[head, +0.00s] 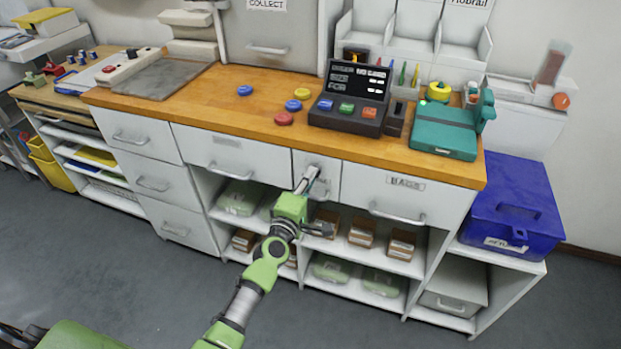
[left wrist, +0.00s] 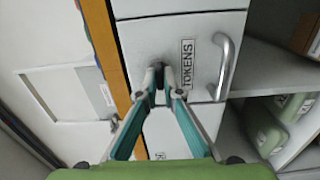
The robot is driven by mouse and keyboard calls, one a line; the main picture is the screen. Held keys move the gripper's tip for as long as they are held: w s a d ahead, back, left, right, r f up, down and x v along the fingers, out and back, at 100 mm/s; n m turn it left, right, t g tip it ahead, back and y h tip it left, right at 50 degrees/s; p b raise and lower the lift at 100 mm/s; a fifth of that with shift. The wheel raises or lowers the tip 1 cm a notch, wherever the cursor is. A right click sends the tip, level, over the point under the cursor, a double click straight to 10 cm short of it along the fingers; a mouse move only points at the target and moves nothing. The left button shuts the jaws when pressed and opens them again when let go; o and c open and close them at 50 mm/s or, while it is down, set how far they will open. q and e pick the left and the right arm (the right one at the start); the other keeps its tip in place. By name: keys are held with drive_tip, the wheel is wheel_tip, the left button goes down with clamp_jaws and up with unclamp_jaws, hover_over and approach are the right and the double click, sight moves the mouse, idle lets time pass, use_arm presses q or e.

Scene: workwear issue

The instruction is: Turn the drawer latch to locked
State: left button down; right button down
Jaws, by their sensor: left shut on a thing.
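The narrow white drawer (head: 331,168) is in the counter front between two wider drawers in the head view. In the left wrist view the drawer front (left wrist: 196,60) carries a TOKENS label and a metal bar handle (left wrist: 226,68). My left gripper (head: 314,171) reaches up to this drawer. In the left wrist view its fingers (left wrist: 163,80) converge, shut on the small dark drawer latch (left wrist: 158,70) beside the label. The fingertips partly hide the latch, so I cannot tell its exact turn. The drawer looks closed. My right gripper is out of view.
The wooden countertop (head: 240,88) above bears a register (head: 350,100), a teal case (head: 445,133) and several coloured tokens. A BAGS drawer (head: 405,195) is to the right. Open shelves with brown boxes (head: 361,232) lie below. A blue box (head: 515,205) stands at right.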

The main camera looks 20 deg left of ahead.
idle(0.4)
use_arm(q)
drive_tip(key=c, duration=2.2)
unclamp_jaws()
drive_tip(key=s, duration=1.2)
drive_tip(key=shift+a, duration=0.2)
